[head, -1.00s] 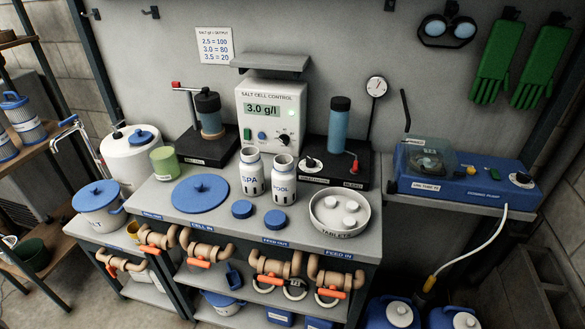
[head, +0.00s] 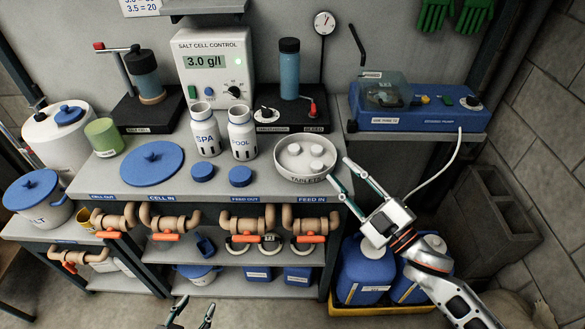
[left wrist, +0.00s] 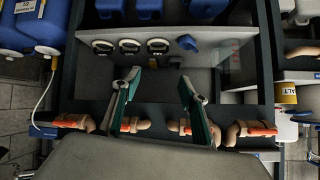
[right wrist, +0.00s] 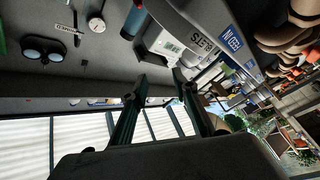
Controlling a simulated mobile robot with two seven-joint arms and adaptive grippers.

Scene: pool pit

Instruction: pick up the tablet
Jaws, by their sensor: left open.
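Three white tablets (head: 316,165) lie in a round pale dish (head: 280,166) labelled TABLETS, at the right end of the grey bench in the head view. My right gripper (head: 337,169) is open and empty. In the head view its fingertips are just right of the dish's rim; I cannot tell whether they touch it. Its spread fingers also show in the right wrist view (right wrist: 160,78). My left gripper (head: 199,303) is open and empty, low at the bottom edge of the head view. In the left wrist view (left wrist: 160,77) it faces the bench's front and shelf.
The POOL bottle (head: 242,135), SPA bottle (head: 205,133) and two blue caps (head: 240,176) stand left of the dish. The control box (head: 212,65) is behind. Pipes with orange handles (head: 313,239) line the bench front. A blue dosing pump (head: 425,117) is to the right.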

